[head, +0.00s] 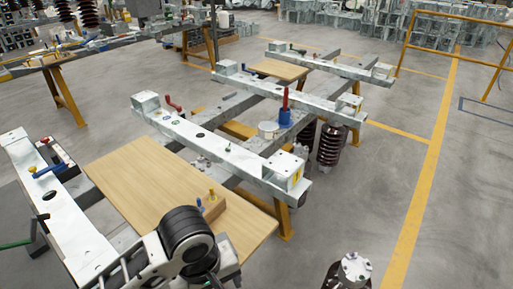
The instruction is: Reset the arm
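Part of one of my arms shows at the bottom of the head view, a grey and white link with a thick black round joint. It stands in front of the near edge of a wooden board. I cannot make out any gripper fingers on it. My other arm is not seen. Neither gripper can be told as open or shut.
The wooden board (145,186) lies across metal frame beams (225,150) and bears a small wooden block (213,208) with pegs. A blue and red part (285,114) stands on a beam. Brown insulators (331,144) stand beyond. Open floor (380,190) lies at the right.

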